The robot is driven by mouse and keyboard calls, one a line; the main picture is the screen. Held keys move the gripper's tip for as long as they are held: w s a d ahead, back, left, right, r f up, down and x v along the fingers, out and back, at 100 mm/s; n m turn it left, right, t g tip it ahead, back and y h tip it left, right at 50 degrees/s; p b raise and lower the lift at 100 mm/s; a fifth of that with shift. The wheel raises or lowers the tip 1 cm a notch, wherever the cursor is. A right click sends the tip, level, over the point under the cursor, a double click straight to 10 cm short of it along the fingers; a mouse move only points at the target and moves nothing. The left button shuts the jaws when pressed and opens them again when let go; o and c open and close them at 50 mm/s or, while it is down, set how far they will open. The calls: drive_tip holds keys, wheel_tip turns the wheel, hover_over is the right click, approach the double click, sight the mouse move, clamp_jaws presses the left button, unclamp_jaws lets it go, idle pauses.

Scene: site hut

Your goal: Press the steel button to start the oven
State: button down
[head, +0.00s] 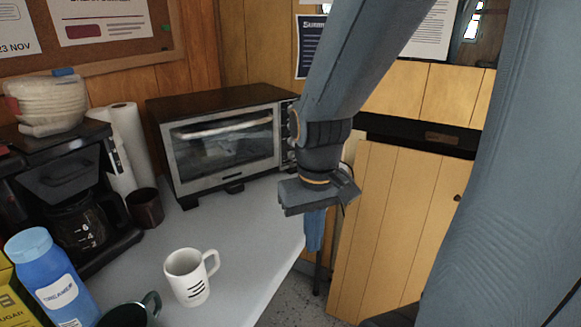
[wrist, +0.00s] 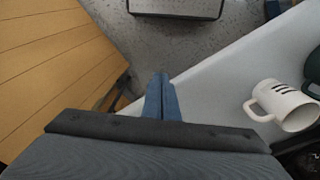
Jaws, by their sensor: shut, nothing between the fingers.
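The toaster oven (head: 223,145) stands at the back of the grey counter in the head view, with a black top, steel frame and glass door. Its control strip (head: 287,125) is at its right end, partly hidden behind my arm. I cannot make out the steel button. My gripper (head: 314,246) points down in front of and to the right of the oven, by the counter's right edge, apart from the oven. Its blue fingers are together and empty; they also show in the wrist view (wrist: 162,98). The oven is not in the wrist view.
A white mug (head: 187,278) stands near the counter's front, also in the wrist view (wrist: 287,106). A coffee maker (head: 75,195), brown cup (head: 145,208), paper roll (head: 131,145) and blue creamer bottle (head: 52,277) crowd the left. The counter (head: 237,235) before the oven is clear.

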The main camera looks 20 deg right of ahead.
sight(292, 166)
drive_tip(key=w+d+f+n+t+p, duration=0.1)
drive_tip(key=w+d+n+t+p, duration=0.1)
drive_tip(key=w+d+n, duration=0.2)
drive_tip(key=w+d+f+n+t+p, duration=0.1)
drive_tip(key=w+d+n+t, duration=0.2)
drive_tip(key=w+d, duration=0.3)
drive_tip(key=w+d+f+n+t+p, duration=0.2)
drive_tip(key=w+d+n, duration=0.2)
drive_tip(key=w, duration=0.9)
drive_tip(key=shift+d+n+t+h+p, duration=0.3)
drive_tip(key=shift+d+t+p, duration=0.1)
drive_tip(key=shift+d, duration=0.15)
drive_tip(key=shift+w+d+f+n+t, duration=0.1)
drive_tip(key=shift+w+n+t, duration=0.2)
drive_tip(key=shift+w+n, duration=0.2)
drive_tip(key=shift+w, duration=0.1)
drive_tip(key=shift+w+a, duration=0.25)
drive_tip(key=shift+w, duration=1.2)
drive_tip(key=shift+w+a, duration=0.2)
drive_tip(key=shift+w, duration=1.25)
drive_tip(key=shift+w+a, duration=0.25)
drive_tip(key=shift+w, duration=1.2)
drive_tip(key=shift+w, duration=0.4)
